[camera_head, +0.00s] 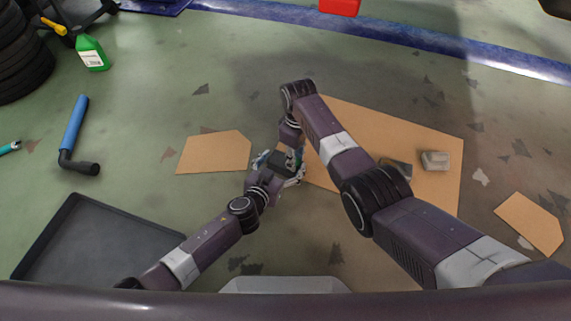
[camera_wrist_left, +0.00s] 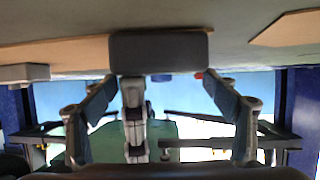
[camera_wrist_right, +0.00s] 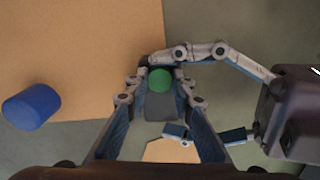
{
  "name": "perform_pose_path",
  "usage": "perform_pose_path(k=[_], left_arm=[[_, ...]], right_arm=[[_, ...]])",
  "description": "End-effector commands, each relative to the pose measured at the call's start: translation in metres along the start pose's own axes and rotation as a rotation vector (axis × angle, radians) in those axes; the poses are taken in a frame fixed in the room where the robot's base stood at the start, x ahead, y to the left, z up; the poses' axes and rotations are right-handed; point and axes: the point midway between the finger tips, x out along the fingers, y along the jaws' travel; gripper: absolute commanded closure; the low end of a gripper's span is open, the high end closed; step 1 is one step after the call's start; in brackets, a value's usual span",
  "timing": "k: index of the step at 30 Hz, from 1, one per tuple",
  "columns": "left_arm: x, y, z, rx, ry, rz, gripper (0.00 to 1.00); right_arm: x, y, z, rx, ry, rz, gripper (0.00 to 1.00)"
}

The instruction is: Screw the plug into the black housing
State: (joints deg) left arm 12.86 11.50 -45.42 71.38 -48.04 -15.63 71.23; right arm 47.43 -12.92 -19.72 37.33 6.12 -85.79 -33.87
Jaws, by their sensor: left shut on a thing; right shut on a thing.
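The black housing (camera_head: 282,161) is in my left gripper (camera_head: 272,163), in the middle of the head view above the floor. The left wrist view shows it as a dark block (camera_wrist_left: 160,52) at the far end of the fingers. My right gripper (camera_head: 293,162) comes down from above, close beside the left one. In the right wrist view a round green piece, apparently the plug (camera_wrist_right: 160,80), sits between its fingertips against the dark housing (camera_wrist_right: 160,106). Both grippers are shut on their pieces. Whether the plug is inside the housing is hidden.
Cardboard sheets lie on the green floor, a large one (camera_head: 440,190) under my right arm. A grey block (camera_head: 435,160) lies on it. A blue cylinder (camera_wrist_right: 31,107) shows in the right wrist view. A black tray (camera_head: 90,250) and blue-handled tool (camera_head: 75,125) lie left.

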Motion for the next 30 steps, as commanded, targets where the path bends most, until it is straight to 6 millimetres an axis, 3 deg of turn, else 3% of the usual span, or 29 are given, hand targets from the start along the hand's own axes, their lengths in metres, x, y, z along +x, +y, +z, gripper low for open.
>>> perform_pose_path(k=[6,16,17,21,30], left_arm=[[-0.0001,-0.0008,0.0010,0.000,-0.002,-0.002,0.88],[-0.0001,-0.0007,0.0010,0.000,-0.002,-0.002,0.88],[-0.0001,-0.0007,0.0010,0.000,-0.002,-0.002,0.88],[-0.0001,-0.0007,0.0010,0.000,-0.002,-0.002,0.88],[-0.0001,-0.0007,0.0010,0.000,-0.002,-0.002,0.88]], right_arm=[[0.0001,-0.0003,-0.0004,0.251,0.000,0.000,1.00],[0.0002,0.0000,0.0000,0.288,0.000,0.001,1.00],[0.0002,-0.0001,-0.0001,0.288,0.000,0.001,0.77],[0.0003,-0.0001,0.0000,0.287,0.000,0.000,0.61],[-0.0016,0.0001,-0.0001,0.286,0.000,0.001,0.60]])
